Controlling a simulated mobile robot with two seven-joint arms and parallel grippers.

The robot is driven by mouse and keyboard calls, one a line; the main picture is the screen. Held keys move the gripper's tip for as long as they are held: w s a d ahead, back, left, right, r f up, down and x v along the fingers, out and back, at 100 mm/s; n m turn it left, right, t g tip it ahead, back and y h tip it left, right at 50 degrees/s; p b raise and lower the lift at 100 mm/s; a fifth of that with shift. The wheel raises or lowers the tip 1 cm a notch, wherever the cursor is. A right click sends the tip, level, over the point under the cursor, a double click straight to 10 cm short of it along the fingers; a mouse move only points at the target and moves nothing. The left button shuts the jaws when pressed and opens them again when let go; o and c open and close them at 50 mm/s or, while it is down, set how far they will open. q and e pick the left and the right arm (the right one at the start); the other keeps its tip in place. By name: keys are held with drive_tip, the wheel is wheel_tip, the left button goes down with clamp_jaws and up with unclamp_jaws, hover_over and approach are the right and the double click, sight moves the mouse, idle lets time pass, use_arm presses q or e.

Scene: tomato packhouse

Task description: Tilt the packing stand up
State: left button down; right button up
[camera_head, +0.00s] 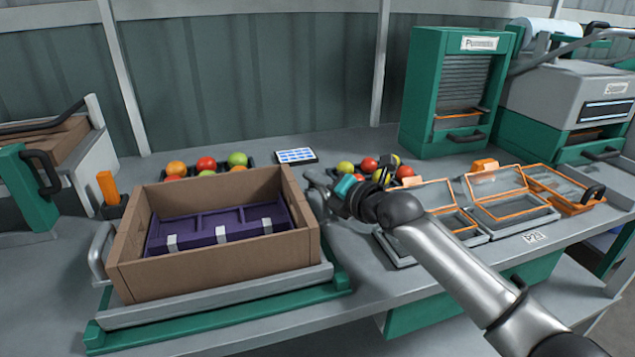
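The packing stand (215,304) is a grey platform on a green base frame at the left of the bench. It looks low and flat, close to its base. A grey loop handle (99,252) rises at its left side. An open brown cardboard box (215,273) sits on it, with a purple insert (216,232) inside. My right gripper (317,186) is at the box's right side, near the stand's right edge. A grey part shows at its fingertips, but I cannot tell whether it grips it. My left gripper is not in view.
Trays of tomatoes (206,165) and a small tablet (296,156) lie behind the box. A green cabinet (425,95) and a grey-green machine (560,100) stand at the back right.

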clamp_jaws()
idle(0.9)
